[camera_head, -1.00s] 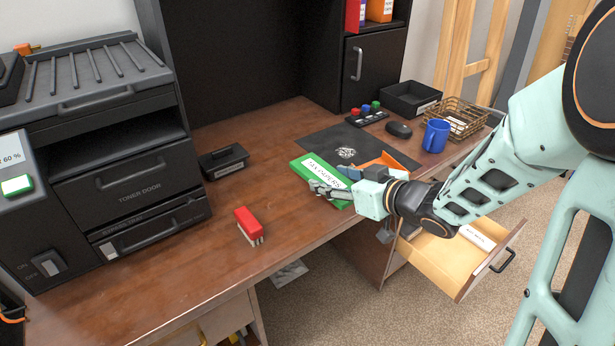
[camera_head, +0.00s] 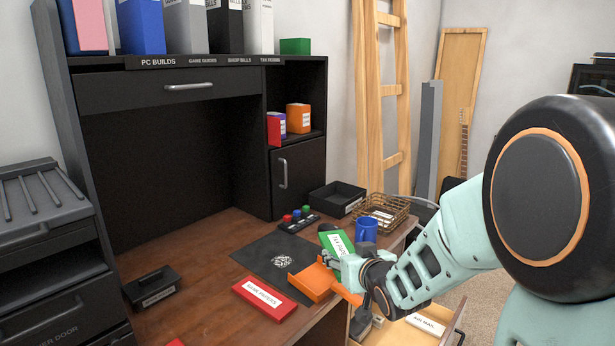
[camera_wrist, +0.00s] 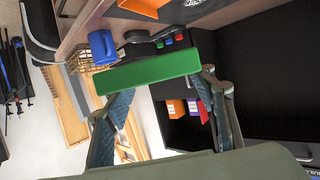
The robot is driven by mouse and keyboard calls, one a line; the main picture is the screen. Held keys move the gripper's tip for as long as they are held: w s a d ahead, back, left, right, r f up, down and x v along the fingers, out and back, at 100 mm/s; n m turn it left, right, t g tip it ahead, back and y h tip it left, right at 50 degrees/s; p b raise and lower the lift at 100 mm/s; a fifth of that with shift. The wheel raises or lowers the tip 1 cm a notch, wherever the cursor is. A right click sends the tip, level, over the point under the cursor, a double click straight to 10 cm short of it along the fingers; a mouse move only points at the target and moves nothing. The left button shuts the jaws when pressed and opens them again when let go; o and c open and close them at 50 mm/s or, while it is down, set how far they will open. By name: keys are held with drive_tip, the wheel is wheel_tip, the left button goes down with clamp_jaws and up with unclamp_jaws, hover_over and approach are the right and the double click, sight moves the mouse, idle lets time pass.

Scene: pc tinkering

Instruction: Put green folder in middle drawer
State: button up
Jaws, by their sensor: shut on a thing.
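The green folder (camera_head: 335,242) has a white label and is held up above the right part of the desk, tilted. My gripper (camera_head: 347,262) is shut on it; in the wrist view the folder (camera_wrist: 147,72) spans between the two fingers (camera_wrist: 155,98). An open light-wood drawer (camera_head: 385,335) shows below the desk's right end, with a white-labelled item (camera_head: 426,324) in it. My arm and the frame edge hide much of this drawer, and I cannot tell its level in the stack.
A red folder (camera_head: 264,299) lies on the desk beside a black mat (camera_head: 262,250). An orange object (camera_head: 313,282) lies near my gripper. A blue mug (camera_head: 366,230), wire basket (camera_head: 392,208) and black tray (camera_head: 336,196) stand behind the folder.

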drive_tip(key=d+m+h, duration=0.2)
drive_tip(key=d+h, duration=0.1)
drive_tip(key=d, duration=0.2)
wheel_tip(320, 180, up, 24)
drive_tip(key=p, duration=2.3)
drive_tip(key=shift+f+p, duration=0.2)
drive_tip(key=shift+p, duration=0.2)
drive_tip(key=shift+a, duration=0.1)
